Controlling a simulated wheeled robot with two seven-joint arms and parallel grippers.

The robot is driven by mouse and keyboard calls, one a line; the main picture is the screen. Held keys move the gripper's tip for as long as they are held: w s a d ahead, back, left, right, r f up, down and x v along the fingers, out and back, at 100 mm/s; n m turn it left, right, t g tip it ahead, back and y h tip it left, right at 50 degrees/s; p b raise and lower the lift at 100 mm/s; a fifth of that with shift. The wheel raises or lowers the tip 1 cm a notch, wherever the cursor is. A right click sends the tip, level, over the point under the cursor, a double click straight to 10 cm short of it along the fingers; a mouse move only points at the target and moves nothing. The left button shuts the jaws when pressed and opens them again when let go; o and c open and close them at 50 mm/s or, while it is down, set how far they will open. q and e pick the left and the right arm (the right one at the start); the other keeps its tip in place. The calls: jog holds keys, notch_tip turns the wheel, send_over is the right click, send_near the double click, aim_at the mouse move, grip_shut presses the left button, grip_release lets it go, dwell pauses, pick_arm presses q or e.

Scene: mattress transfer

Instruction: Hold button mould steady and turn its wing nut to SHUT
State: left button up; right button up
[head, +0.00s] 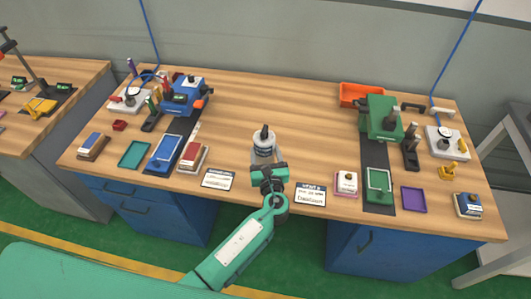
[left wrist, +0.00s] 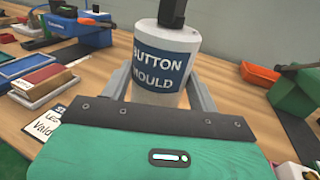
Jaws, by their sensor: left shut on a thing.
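The button mould (head: 264,148) is a white cylinder with a blue label and a dark piece on top, upright on the table near the middle. In the left wrist view the label on the button mould (left wrist: 162,62) reads "BUTTON MOULD". My left gripper (head: 264,160) is shut on the mould, with a grey finger on each side of it; the fingers also show in the left wrist view (left wrist: 165,92). The dark top piece (head: 265,131) stands upright, and its setting cannot be read. My right gripper is in neither view.
A blue machine (head: 184,96) stands at the left and a green machine (head: 380,118) at the right. Trays, boxes and pads lie around them. Two printed cards (head: 218,179) (head: 310,195) lie at the front edge. The table behind the mould is clear.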

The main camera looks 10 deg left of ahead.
aim_at(265, 160)
pick_arm(q)
jog(key=shift+f, duration=0.2)
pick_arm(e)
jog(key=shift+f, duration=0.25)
pick_arm(q)
jog(key=shift+f+b, duration=0.7)
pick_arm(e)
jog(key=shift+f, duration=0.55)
pick_arm(q)
jog(key=shift+f+b, duration=0.3)
jog(key=shift+f, duration=0.05)
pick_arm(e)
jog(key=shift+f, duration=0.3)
pick_arm(q)
jog(key=shift+f+b, duration=0.35)
jog(key=shift+f, duration=0.1)
jog(key=shift+f+b, duration=0.5)
jog(key=shift+f, duration=0.1)
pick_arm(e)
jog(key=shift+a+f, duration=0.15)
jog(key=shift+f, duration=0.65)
pick_arm(q)
jog(key=shift+f+b, duration=0.55)
jog(key=shift+f, duration=0.1)
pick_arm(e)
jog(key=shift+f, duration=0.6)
